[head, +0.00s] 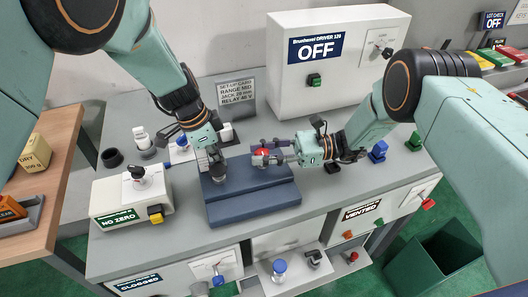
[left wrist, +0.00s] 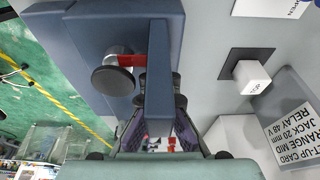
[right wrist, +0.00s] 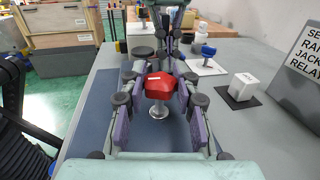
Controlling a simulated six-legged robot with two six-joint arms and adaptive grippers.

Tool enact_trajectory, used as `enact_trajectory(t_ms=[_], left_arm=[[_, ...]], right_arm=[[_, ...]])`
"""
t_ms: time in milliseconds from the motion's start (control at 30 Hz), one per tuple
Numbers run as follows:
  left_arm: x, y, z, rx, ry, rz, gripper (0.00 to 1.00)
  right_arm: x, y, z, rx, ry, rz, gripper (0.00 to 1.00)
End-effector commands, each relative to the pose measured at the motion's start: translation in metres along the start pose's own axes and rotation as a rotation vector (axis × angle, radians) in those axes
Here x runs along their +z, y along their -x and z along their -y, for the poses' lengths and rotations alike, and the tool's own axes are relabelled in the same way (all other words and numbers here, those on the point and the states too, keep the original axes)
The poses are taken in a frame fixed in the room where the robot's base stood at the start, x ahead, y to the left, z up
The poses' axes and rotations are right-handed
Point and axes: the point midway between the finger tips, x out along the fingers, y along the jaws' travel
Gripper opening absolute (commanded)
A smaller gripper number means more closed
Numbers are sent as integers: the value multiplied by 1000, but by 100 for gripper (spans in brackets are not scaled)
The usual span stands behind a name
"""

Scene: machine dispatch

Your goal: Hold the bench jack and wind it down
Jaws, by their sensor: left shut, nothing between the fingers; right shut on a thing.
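The bench jack (head: 262,200) is a blue-grey stepped block on the bench. A red knob (head: 262,154) stands over it; in the right wrist view the knob (right wrist: 160,85) tops a metal stem between the purple fingers. My right gripper (right wrist: 158,95) is shut on this red knob. My left gripper (head: 217,173) points down at the jack's left part and is shut with nothing held. In the left wrist view a blue upright bar (left wrist: 159,70) hides part of the left fingers (left wrist: 160,110). A dark round disc (left wrist: 113,80) and a red strip (left wrist: 130,60) show beside the bar.
A white driver box (head: 330,75) reading OFF stands behind. A set-up card (head: 236,95) stands behind the jack, with a white block (left wrist: 250,77) nearby. A NO ZERO box (head: 130,195) is at the left, small blue and green parts at the right. A green bin (head: 435,262) stands below.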

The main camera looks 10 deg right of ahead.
Motion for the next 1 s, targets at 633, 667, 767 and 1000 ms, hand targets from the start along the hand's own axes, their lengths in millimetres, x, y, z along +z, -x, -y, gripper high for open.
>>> enact_trajectory(t_ms=[633, 667, 767, 1000], left_arm=[[2, -7, -4, 9, 3, 5, 0], [2, -7, -4, 9, 3, 5, 0], [3, -7, -4, 10, 3, 5, 0], [3, -7, -5, 12, 2, 6, 0]], right_arm=[[-1, -2, -2, 56, -3, -1, 42], [-1, -2, -2, 55, -3, -1, 45], [-1, -1, -2, 53, -2, -1, 53], [-1, 0, -1, 50, -1, -2, 54]])
